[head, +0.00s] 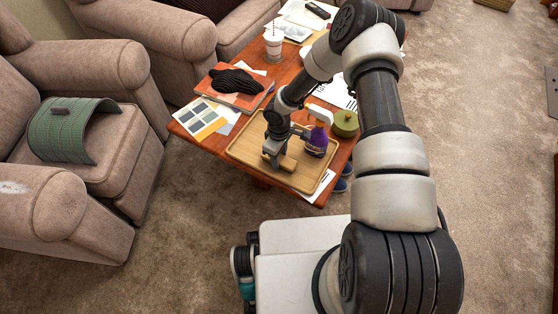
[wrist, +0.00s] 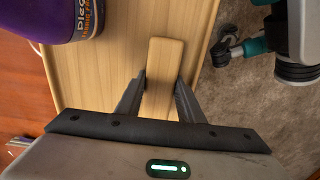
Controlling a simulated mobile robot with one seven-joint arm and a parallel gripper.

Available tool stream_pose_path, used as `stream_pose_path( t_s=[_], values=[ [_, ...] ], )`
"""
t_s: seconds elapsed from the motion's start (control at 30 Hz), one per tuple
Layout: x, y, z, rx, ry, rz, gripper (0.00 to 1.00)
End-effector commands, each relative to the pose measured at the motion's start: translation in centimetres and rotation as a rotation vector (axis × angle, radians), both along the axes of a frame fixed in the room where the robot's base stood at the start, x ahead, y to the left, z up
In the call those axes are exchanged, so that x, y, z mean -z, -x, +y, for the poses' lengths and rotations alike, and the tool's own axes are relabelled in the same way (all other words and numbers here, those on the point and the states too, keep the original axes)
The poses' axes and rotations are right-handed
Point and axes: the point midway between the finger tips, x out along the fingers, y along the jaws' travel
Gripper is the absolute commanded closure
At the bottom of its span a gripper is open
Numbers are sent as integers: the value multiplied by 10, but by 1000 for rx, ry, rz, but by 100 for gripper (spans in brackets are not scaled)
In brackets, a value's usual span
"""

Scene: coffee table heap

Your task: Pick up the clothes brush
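The clothes brush (wrist: 165,62) shows as a plain, light wooden block with rounded corners. In the wrist view it lies lengthwise between the two fingers of my gripper (wrist: 162,82). The fingertips are against its two long sides, with no clear gap. In the head view the brush (head: 289,163) is low over the near part of the wooden tray (head: 245,158), under my gripper (head: 277,160). I cannot tell whether it touches the tray. Its underside is hidden.
A purple spray bottle (head: 317,142) stands on the tray close to the right of my gripper. A green lidded pot (head: 345,124) is beyond it. Armchairs stand left.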

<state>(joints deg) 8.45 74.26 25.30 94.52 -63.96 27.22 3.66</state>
Motion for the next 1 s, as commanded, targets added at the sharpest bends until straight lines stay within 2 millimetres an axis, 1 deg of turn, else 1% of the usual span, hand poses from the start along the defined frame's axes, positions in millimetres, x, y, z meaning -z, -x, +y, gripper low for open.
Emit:
stream_pose_path(
  t_s=[0.23,0.33,0.47,0.6,0.7,0.83,0.9,1.0],
  values=[
    [-1,0,0,0,1,-1,90],
    [-7,-1,0,-1,1,-1,90],
    [-29,-1,0,-1,1,-3,90],
    [-59,-1,0,-2,1,-3,90],
    [-77,-1,0,-1,1,-3,90],
    [-93,0,0,-1,1,-1,90],
    [-98,0,0,-1,0,0,90],
    [-101,0,0,-1,1,1,90]
  ],
)
